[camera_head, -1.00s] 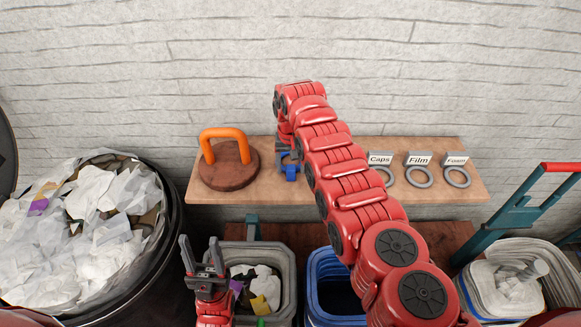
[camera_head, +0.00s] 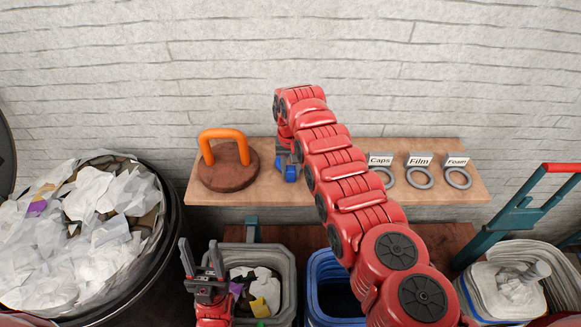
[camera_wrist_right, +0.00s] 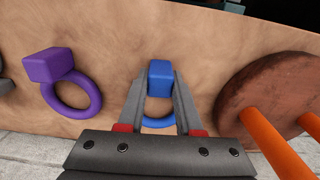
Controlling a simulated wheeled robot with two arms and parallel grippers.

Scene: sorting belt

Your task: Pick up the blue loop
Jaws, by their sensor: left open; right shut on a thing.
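The blue loop, a small blue block (camera_wrist_right: 160,78) with a ring, is on the wooden shelf (camera_head: 330,192). In the right wrist view, my right gripper (camera_wrist_right: 161,85) has its fingers on both sides of the block, shut on it; the ring shows between the fingers. In the head view the blue loop (camera_head: 290,173) shows just below my right gripper (camera_head: 288,160), partly hidden by the gripper and arm. Whether it is lifted off the shelf I cannot tell. My left gripper (camera_head: 200,250) is open and empty, low beside a grey bin.
A round wooden base (camera_head: 228,172) with an orange handle (camera_head: 222,133) stands left of the blue loop. A purple loop (camera_wrist_right: 72,85) lies on its other side. Grey rings labelled Caps, Film (camera_head: 419,178) and Foam sit further right. Bins (camera_head: 290,262) stand below the shelf.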

